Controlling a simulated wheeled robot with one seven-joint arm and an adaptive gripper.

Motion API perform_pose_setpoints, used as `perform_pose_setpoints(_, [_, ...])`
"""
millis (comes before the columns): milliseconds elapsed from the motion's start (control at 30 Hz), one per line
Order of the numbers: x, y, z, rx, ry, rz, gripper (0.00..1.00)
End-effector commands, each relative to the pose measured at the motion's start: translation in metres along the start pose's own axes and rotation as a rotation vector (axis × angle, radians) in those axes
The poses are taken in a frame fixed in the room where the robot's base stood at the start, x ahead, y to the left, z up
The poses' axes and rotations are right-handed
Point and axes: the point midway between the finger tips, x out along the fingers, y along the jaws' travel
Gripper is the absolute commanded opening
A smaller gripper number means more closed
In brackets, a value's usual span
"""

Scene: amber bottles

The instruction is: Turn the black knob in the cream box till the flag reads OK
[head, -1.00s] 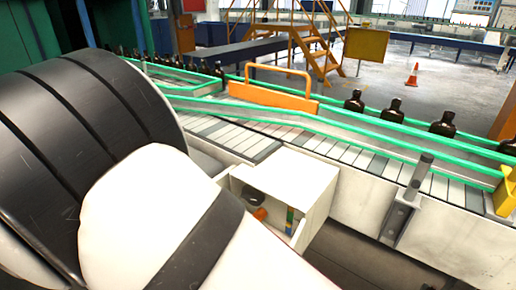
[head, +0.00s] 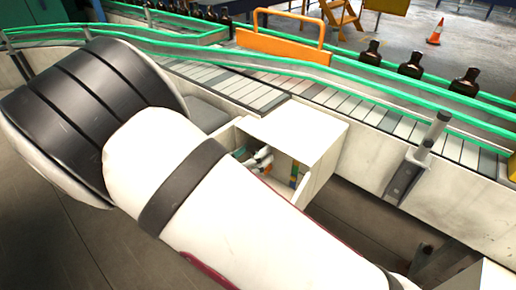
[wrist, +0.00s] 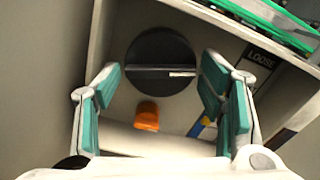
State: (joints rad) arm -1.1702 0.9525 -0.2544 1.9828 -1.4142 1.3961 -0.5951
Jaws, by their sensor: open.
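The cream box (head: 295,135) stands open at the front beside the conveyor. In the wrist view the round black knob (wrist: 160,52) is on the box's back wall, with a straight bar across it and a pale mark at the bar's right part. My gripper (wrist: 160,74) is open, with one teal-padded finger on each side of the knob and a visible gap to it. A label reading LOOSE (wrist: 262,56) shows to the right of the knob; no OK is visible. In the head view part of my gripper (head: 262,156) shows in the box opening, and my arm covers the box's lower front.
An orange piece (wrist: 147,116) sits below the knob between the fingers. A blue and yellow strip (wrist: 204,126) is near the right finger. The box walls are close around the gripper. The conveyor (head: 235,85) with green rails and brown bottles (head: 410,64) runs behind.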

Motion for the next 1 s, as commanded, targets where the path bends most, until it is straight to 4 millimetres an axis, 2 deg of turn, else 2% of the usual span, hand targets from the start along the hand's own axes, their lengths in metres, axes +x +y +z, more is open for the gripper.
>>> perform_pose_setpoints(100, [0.015, 0.000, 0.000, 0.000, 0.001, -0.002, 0.64])
perform_pose_setpoints(200, [0.021, 0.000, 0.000, 0.000, 0.000, -0.001, 0.64])
perform_pose_setpoints(533, [0.025, 0.000, 0.000, 0.000, 0.000, 0.000, 0.64])
perform_pose_setpoints(567, [0.025, 0.000, 0.000, 0.000, 0.000, 0.000, 0.61])
perform_pose_setpoints(700, [0.024, 0.000, 0.000, 0.000, 0.000, 0.000, 0.29])
perform_pose_setpoints(733, [0.024, 0.000, 0.000, 0.000, 0.000, 0.000, 0.27])
perform_pose_setpoints(1000, [0.024, 0.000, 0.000, 0.016, 0.000, 0.000, 0.27])
